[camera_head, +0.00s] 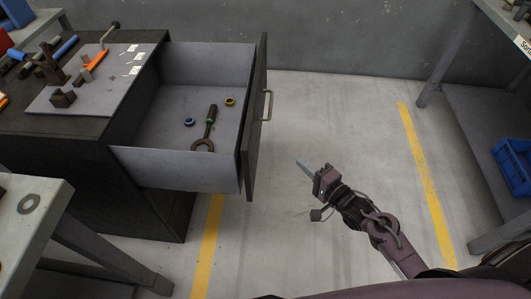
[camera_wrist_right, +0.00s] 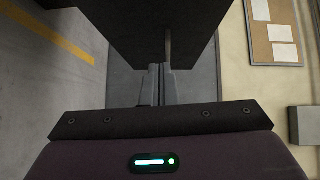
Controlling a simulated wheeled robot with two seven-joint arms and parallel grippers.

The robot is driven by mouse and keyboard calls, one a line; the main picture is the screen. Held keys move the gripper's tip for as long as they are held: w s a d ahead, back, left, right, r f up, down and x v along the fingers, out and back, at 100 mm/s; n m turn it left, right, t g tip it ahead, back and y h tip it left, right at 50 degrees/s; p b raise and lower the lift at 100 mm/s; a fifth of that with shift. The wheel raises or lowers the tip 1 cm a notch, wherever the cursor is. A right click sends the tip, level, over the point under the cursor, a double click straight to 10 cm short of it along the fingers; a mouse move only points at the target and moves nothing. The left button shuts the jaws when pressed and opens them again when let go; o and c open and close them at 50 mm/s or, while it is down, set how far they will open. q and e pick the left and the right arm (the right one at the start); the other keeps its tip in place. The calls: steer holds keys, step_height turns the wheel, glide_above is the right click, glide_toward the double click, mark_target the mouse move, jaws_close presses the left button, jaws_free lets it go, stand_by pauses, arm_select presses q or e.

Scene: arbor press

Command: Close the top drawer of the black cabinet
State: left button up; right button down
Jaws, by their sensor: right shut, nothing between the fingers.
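The black cabinet (camera_head: 160,214) stands at the left with its top drawer (camera_head: 178,178) pulled far out to the right. The dark drawer front (camera_head: 254,150) carries a vertical bar handle (camera_head: 267,105). My right gripper (camera_head: 300,163) is shut and empty, to the right of the drawer front and apart from it in the head view, pointing toward it. In the right wrist view the dark front (camera_wrist_right: 130,35) fills the upper middle, ahead of my shut fingers (camera_wrist_right: 160,72). Contact cannot be told there. My left gripper is not in view.
A grey table (camera_head: 55,205) stands at front left. A bench with a blue crate (camera_head: 513,165) is at right. The floor between is clear.

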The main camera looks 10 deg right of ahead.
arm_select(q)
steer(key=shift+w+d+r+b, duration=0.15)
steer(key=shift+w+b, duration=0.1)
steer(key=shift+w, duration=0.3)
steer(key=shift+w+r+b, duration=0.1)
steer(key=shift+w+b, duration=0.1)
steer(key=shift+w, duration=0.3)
arm_select(e)
steer(key=w+a+r, duration=0.1)
steer(key=w+a, duration=0.8)
steer(key=w, duration=0.1)
steer(key=shift+w+r+y, duration=0.2)
steer(key=shift+r+y, duration=0.1)
steer(key=shift+y, duration=0.1)
